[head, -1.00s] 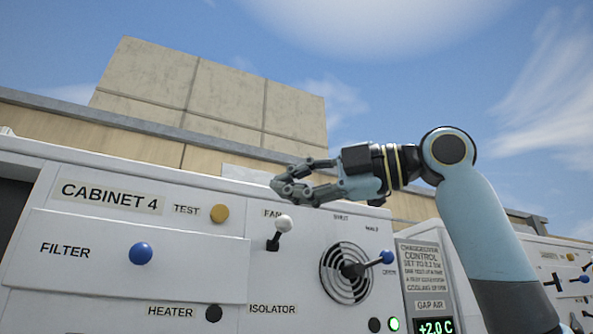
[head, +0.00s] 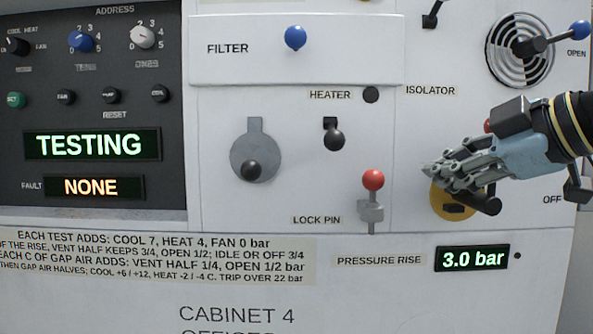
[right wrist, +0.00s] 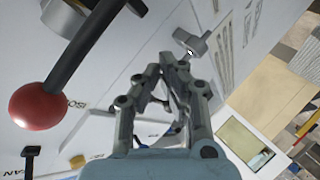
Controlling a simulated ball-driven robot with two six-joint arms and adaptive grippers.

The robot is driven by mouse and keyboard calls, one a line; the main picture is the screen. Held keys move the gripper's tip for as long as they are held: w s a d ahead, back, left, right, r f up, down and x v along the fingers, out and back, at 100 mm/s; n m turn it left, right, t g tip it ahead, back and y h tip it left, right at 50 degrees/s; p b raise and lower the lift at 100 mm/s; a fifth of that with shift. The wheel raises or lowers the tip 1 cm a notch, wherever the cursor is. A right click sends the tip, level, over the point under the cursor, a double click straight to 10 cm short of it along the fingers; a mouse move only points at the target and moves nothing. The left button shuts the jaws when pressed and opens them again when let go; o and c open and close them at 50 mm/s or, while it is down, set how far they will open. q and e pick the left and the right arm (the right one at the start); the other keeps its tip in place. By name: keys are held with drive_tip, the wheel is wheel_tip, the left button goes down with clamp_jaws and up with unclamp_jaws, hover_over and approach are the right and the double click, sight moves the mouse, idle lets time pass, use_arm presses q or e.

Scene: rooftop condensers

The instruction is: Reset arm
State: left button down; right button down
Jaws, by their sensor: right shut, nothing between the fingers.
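My right gripper (head: 430,175) comes in from the right in the head view. Its grey fingers are closed together, hold nothing, and point left. It hangs in front of the yellow isolator disc (head: 438,204) and its black handle (head: 485,204), hiding part of them. Whether it touches them I cannot tell. In the right wrist view the gripper (right wrist: 162,66) has its fingertips together, with a red ball (right wrist: 38,106) on a black rod close on the left. A bit of red (head: 488,126) shows beside the gripper in the head view. My left gripper is not in view.
The red-topped lock pin (head: 373,181) stands left of the gripper. Heater lever (head: 334,139), round-plate lever (head: 252,168) and blue filter knob (head: 295,37) stick out of the white cabinet. The display reads TESTING (head: 92,145); fault reads NONE; pressure rise reads 3.0 bar (head: 472,258).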

drive_tip(key=s+d+f+m+g+h, duration=0.1)
drive_tip(key=s+f+m, duration=0.2)
drive_tip(key=f, duration=0.4)
drive_tip(key=s+d+f+m+g+h, duration=0.1)
drive_tip(key=s+f+m+h, duration=0.1)
drive_tip(key=f, duration=0.6)
drive_tip(key=s+d+f+m+g+h, duration=0.25)
drive_tip(key=s+f+m, duration=0.25)
drive_tip(key=s+f, duration=0.55)
drive_tip(key=s+d+f+m+g+h, duration=0.25)
drive_tip(key=s+f+m+g, duration=0.2)
drive_tip(key=s+f, duration=0.6)
wheel_tip(320, 180, down, 32)
drive_tip(key=s+d+r+b, duration=0.1)
drive_tip(key=s+d+b, duration=0.15)
drive_tip(key=b, duration=0.65)
drive_tip(key=s+f+g+b, duration=0.1)
drive_tip(key=s+f+b, duration=0.3)
drive_tip(key=s+f, duration=0.5)
drive_tip(key=s+f+b, duration=0.4)
drive_tip(key=s+f, duration=0.6)
drive_tip(key=f, duration=0.7)
drive_tip(key=shift+s+d+g+y, duration=0.15)
drive_tip(key=shift+d+g+y, duration=0.15)
drive_tip(key=shift+d+g, duration=0.15)
drive_tip(key=shift+f+m, duration=0.1)
drive_tip(key=shift+m, duration=0.15)
